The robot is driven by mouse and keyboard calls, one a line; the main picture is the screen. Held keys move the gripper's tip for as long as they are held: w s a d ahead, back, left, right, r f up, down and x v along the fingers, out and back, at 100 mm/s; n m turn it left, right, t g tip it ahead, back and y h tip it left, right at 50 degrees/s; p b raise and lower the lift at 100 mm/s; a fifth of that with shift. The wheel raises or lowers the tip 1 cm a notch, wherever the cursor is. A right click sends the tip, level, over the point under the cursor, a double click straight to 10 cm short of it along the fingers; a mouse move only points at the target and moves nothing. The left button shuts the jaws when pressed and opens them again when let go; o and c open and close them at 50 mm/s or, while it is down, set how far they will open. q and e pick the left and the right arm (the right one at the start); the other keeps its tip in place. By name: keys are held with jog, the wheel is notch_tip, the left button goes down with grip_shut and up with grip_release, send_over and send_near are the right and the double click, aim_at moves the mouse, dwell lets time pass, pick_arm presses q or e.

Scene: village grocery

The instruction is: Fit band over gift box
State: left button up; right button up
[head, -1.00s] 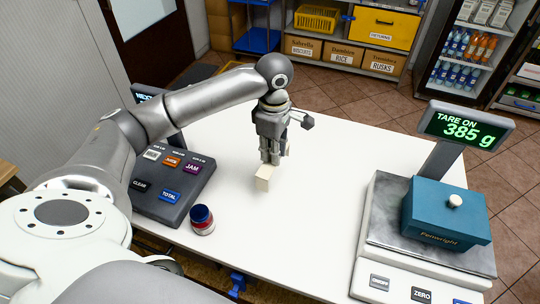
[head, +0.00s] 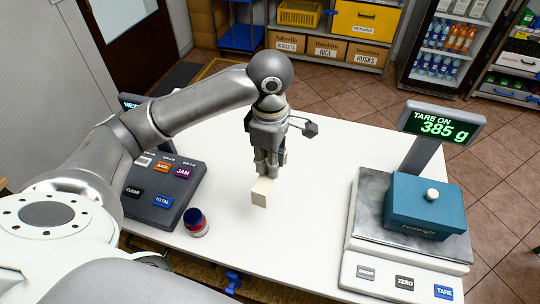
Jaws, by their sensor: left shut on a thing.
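The teal gift box (head: 424,208), with a white knob on its lid and lettering on its front, sits upright on the scale's metal plate (head: 362,222) at the right. My left gripper (head: 264,174) points down over the middle of the white table, well left of the box. It is shut on a cream piece, likely the band (head: 260,193). One pale end shows below the fingers and a small pale part shows behind them. The gripper hides the rest, so its full shape is unclear. My right gripper is not in view.
The scale display (head: 440,123) reads 385 g on a post behind the box. A key panel (head: 160,190) and a small dark-lidded jar (head: 195,222) stand left of the gripper. The white table (head: 310,215) is clear between gripper and scale.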

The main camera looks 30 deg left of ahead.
pick_arm(q)
jog(key=shift+r+p, duration=2.4)
jog(key=shift+p, duration=0.6)
jog(key=shift+r+b, duration=0.2)
jog(key=shift+b, duration=0.15)
notch_tip(320, 180, up, 4)
jog(key=shift+w+f, duration=0.1)
jog(key=shift+r, duration=0.2)
